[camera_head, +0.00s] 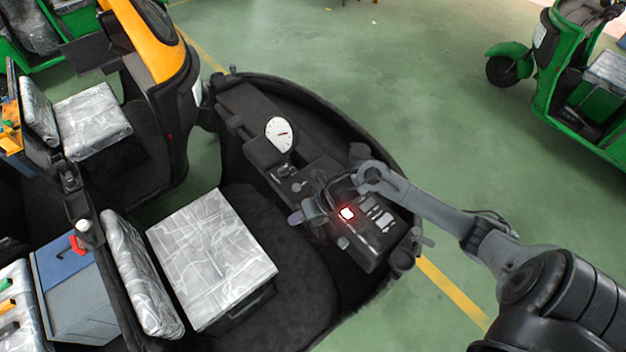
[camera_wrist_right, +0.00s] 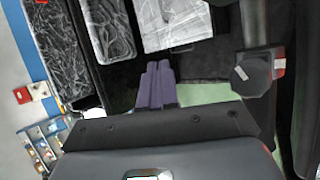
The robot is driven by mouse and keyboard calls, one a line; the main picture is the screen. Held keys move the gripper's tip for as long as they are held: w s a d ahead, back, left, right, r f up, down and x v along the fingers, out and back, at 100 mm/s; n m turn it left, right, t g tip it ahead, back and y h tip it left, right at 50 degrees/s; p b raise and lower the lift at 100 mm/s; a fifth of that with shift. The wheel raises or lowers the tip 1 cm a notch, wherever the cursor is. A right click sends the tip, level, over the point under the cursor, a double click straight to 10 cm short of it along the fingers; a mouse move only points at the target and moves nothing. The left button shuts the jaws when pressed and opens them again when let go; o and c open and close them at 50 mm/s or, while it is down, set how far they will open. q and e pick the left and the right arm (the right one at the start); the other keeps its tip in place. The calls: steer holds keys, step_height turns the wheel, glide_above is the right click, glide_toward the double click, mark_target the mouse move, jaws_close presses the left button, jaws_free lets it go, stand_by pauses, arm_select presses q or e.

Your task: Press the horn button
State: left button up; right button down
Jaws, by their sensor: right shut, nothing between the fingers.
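A black control panel (camera_head: 372,232) sits at the front of the black rickshaw. A white button with a red glow (camera_head: 347,213) is on its left part, with several pale switches (camera_head: 378,215) beside it. I cannot tell which of them is the horn button. My right gripper (camera_head: 295,217) is at the panel's left edge, its purple fingertips pointing left towards the seat. In the right wrist view the purple fingers (camera_wrist_right: 157,84) are together and empty. The panel buttons are not clear in that view. My left gripper is not in view.
A round white gauge (camera_head: 279,134) stands on the dashboard left of the panel. A plastic-wrapped seat (camera_head: 212,258) lies to the left. A yellow rickshaw (camera_head: 150,40) is at upper left, and a green one (camera_head: 570,75) at upper right. The green floor between is clear.

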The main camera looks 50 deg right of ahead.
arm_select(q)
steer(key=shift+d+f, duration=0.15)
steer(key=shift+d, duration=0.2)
arm_select(e)
steer(key=w+d+r+t+h, duration=0.1)
steer(key=w+d+r+t, duration=0.1)
steer(key=w+d+r, duration=0.6)
step_height(320, 180, up, 3)
steer(key=shift+w+d+f+h, duration=0.15)
steer(key=shift+d+h, duration=0.15)
steer(key=shift+d, duration=0.3)
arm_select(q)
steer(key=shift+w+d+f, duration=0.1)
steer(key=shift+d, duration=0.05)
arm_select(e)
steer(key=shift+f, duration=0.1)
steer(key=b, duration=0.6)
glide_above(300, 187)
step_height(300, 187, down, 8)
steer(key=shift+r, duration=0.25)
steer(key=shift+f+b, duration=0.35)
steer(key=shift+f, duration=0.2)
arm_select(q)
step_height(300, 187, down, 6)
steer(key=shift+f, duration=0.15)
arm_select(e)
steer(key=shift+w, duration=0.1)
